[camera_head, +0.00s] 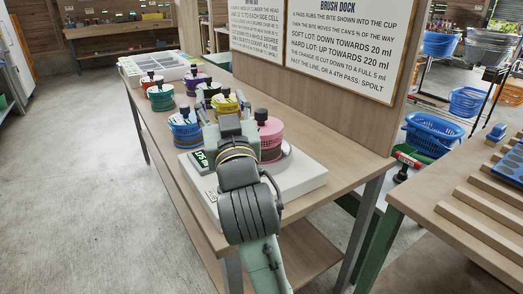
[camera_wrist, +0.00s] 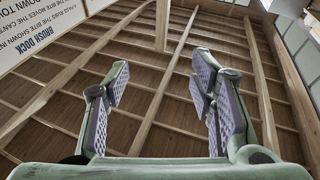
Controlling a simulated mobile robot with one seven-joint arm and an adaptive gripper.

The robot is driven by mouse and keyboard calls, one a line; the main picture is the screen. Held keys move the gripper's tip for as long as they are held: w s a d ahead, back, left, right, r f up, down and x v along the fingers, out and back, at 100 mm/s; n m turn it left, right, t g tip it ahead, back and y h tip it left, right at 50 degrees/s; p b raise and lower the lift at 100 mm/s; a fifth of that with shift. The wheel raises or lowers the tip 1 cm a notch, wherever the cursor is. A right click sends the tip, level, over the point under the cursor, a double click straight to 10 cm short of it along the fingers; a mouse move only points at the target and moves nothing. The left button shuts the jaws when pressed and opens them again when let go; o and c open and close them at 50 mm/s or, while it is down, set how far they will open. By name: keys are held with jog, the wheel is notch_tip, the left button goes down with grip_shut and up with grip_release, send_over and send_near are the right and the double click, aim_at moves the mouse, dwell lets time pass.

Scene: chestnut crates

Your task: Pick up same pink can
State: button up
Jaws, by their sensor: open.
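The pink can (camera_head: 271,136), with a black knob on top and a dark lower band, stands upright on or just over the round plate of a white device (camera_head: 311,178) with a green display. My gripper (camera_head: 231,124) is just left of the can and partly in front of the device. In the wrist view my gripper (camera_wrist: 160,78) is open, with nothing between its pads, and it faces the roof beams. The can does not show in the wrist view. I cannot tell whether my gripper touches the can.
A white sectioned tray (camera_head: 130,68) lies at the far end. A sign panel (camera_head: 345,45) rises along the right side. Another wooden bench (camera_head: 425,200) is at right.

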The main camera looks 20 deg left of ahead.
aim_at(261, 114)
jog(key=w+d+f+m+h, duration=0.3)
jog(key=w+d+f+h, duration=0.2)
jog(key=d+f, duration=0.2)
jog(key=shift+g, duration=0.3)
jog(key=p+x, duration=0.5)
jog(key=p, duration=0.1)
jog(key=shift+p+x, duration=1.05)
jog(key=shift+x, duration=1.65)
jog(key=shift+s+a, duration=0.1)
jog(key=shift+a, duration=0.05)
grip_shut()
